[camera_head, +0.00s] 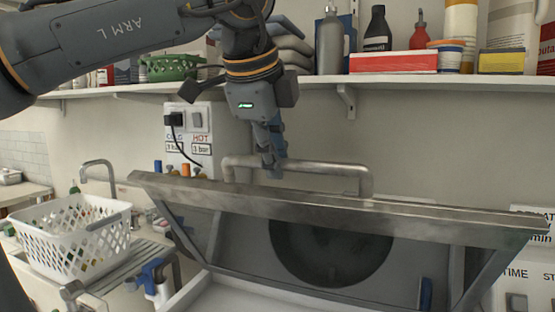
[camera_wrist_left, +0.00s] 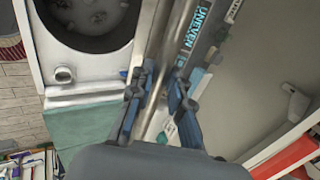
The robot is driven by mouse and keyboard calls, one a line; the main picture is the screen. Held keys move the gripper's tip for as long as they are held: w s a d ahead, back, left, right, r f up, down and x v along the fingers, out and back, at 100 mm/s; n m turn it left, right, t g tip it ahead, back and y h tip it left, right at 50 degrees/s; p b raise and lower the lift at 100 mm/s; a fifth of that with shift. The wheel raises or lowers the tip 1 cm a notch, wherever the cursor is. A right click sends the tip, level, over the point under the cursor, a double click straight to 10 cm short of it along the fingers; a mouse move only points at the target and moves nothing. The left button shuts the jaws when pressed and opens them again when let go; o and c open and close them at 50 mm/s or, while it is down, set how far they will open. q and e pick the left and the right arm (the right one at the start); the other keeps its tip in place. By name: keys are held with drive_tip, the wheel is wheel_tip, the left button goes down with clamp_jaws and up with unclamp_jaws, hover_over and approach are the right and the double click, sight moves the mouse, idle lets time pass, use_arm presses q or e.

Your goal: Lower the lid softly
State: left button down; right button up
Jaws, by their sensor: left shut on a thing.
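The metal lid (camera_head: 340,211) is raised and tilted, its long edge running across the middle of the head view. A bent tubular handle (camera_head: 318,170) is fixed along it. My left gripper (camera_head: 271,168) comes down from above and is shut on the handle, left of its middle. In the left wrist view the blue fingers (camera_wrist_left: 160,88) lie on both sides of the metal bar (camera_wrist_left: 152,104). A dark round shape (camera_head: 330,255) shows beneath the lid's edge. How far the lid stands open is hard to judge. My right gripper is not in view.
A shelf (camera_head: 440,82) with bottles and a red box (camera_head: 393,63) runs above the lid. A white basket (camera_head: 75,238) stands on the drainer at left, near a tap (camera_head: 97,168). A wall panel with switches (camera_head: 188,135) is behind the gripper.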

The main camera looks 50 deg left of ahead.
use_arm(q)
drive_tip(key=s+d+f+t+b, duration=0.1)
drive_tip(key=s+d+f+b, duration=0.2)
drive_tip(key=s+f+b, duration=0.2)
drive_tip(key=s+b, duration=0.1)
drive_tip(key=b, duration=0.2)
drive_tip(key=shift+s+d+y+b, duration=0.25)
drive_tip(key=shift+d+y+b, duration=0.05)
drive_tip(key=shift+b, duration=0.1)
drive_tip(key=shift+f, duration=0.1)
